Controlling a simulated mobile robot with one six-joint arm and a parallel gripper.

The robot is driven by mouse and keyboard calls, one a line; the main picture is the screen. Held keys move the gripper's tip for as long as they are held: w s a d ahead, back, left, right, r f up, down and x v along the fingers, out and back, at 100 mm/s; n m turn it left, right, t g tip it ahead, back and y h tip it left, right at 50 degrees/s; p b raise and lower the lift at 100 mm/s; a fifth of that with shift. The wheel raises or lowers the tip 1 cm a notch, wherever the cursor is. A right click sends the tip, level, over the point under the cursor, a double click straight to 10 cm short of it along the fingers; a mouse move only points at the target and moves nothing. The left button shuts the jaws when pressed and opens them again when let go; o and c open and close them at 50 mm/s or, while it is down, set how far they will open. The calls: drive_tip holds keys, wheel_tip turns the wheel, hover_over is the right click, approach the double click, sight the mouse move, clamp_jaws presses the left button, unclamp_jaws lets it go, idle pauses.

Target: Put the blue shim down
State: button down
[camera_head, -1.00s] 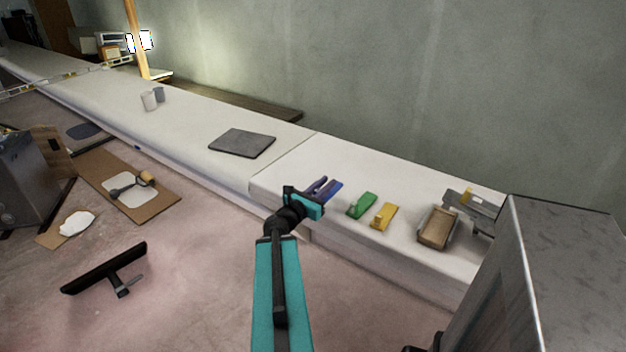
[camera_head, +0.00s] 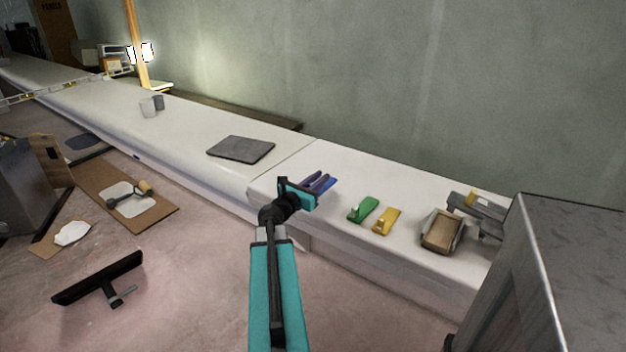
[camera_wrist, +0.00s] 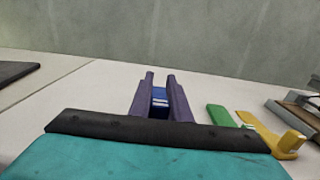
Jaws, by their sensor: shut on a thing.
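My gripper (camera_head: 317,181) reaches over the near part of the white bench (camera_head: 290,170) at its left end. Its dark purple fingers are shut on the blue shim (camera_head: 330,183). In the wrist view the blue shim (camera_wrist: 160,97) shows between the two fingers (camera_wrist: 160,100), mostly hidden by them. The shim is at or just above the bench top; I cannot tell whether it touches. A green shim (camera_head: 363,210) and a yellow shim (camera_head: 386,221) lie to its right, apart from it. They also show in the wrist view as green (camera_wrist: 222,116) and yellow (camera_wrist: 268,138).
A brown tray-like block (camera_head: 441,232) and a grey tool (camera_head: 478,212) lie further right. A dark grey mat (camera_head: 240,149) lies to the left, past a seam. A large grey metal box (camera_head: 560,270) fills the lower right.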

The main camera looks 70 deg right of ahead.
drive_tip(key=shift+w+d+f, duration=0.1)
drive_tip(key=shift+w+d, duration=0.6)
drive_tip(key=shift+d, duration=0.3)
drive_tip(key=shift+w+d+f, duration=0.15)
drive_tip(key=shift+w+d, duration=0.6)
drive_tip(key=shift+d, duration=0.25)
drive_tip(key=shift+w+d+f, duration=0.1)
drive_tip(key=shift+w+d, duration=0.6)
drive_tip(key=shift+d, duration=0.3)
drive_tip(key=shift+f, duration=1.75)
drive_tip(key=shift+f, duration=0.15)
drive_tip(key=c, duration=1.7)
unclamp_jaws()
drive_tip(key=shift+o, duration=0.2)
drive_tip(key=shift+a, duration=0.1)
